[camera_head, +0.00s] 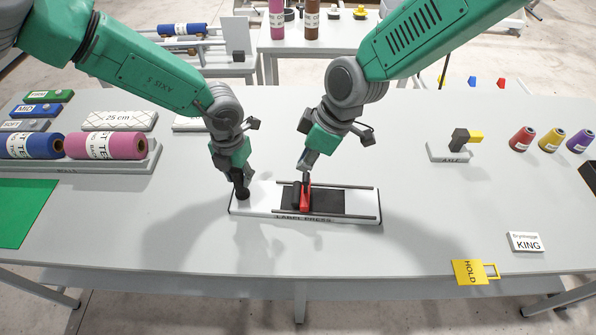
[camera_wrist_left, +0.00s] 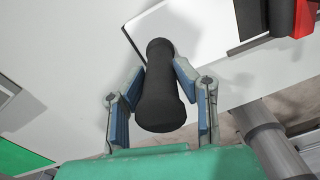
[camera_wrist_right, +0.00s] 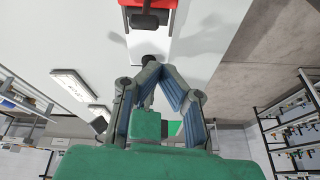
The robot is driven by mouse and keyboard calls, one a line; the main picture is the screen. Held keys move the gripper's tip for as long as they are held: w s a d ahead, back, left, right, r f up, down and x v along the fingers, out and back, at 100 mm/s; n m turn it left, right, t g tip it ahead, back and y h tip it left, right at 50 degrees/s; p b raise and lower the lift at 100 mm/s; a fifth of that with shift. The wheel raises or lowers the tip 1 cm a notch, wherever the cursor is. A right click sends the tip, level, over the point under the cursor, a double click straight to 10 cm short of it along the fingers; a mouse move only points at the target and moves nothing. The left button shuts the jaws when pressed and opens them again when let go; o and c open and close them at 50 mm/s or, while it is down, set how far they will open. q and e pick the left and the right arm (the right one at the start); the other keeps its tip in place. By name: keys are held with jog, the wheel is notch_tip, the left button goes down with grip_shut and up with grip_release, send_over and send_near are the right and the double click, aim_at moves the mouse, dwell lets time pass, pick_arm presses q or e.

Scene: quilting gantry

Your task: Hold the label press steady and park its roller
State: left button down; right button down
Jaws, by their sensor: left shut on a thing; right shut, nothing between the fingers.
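The label press (camera_head: 262,211) is a white plate with two grey rails and a dark pad, lying flat on the table. My left gripper (camera_head: 241,181) is shut on the black upright handle (camera_wrist_left: 160,95) at its left end. The roller (camera_head: 305,198), red and black, sits across the rails left of the middle of the dark pad; its red part also shows at the top of the right wrist view (camera_wrist_right: 168,4). My right gripper (camera_head: 304,163) is shut and empty, just above the roller; whether it touches cannot be told.
A yellow HOLD tag (camera_head: 468,272) and a KING card (camera_head: 525,242) lie at the front right. A stand with a yellow-tipped block (camera_head: 450,152) and thread cones (camera_head: 552,140) are further right. A rack of fabric rolls (camera_head: 105,146) stands left. Table around the press is clear.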

aim_at(306, 187)
pick_arm(q)
jog(key=shift+s+a+f, duration=0.1)
jog(key=shift+s+f, duration=0.15)
pick_arm(e)
notch_tip(306, 187, up, 3)
jog(key=w+a+n, duration=0.2)
jog(key=x, duration=0.9)
jog(key=d, duration=0.2)
jog(key=d+f, duration=0.1)
jog(key=d, duration=0.1)
jog(key=shift+s, duration=0.1)
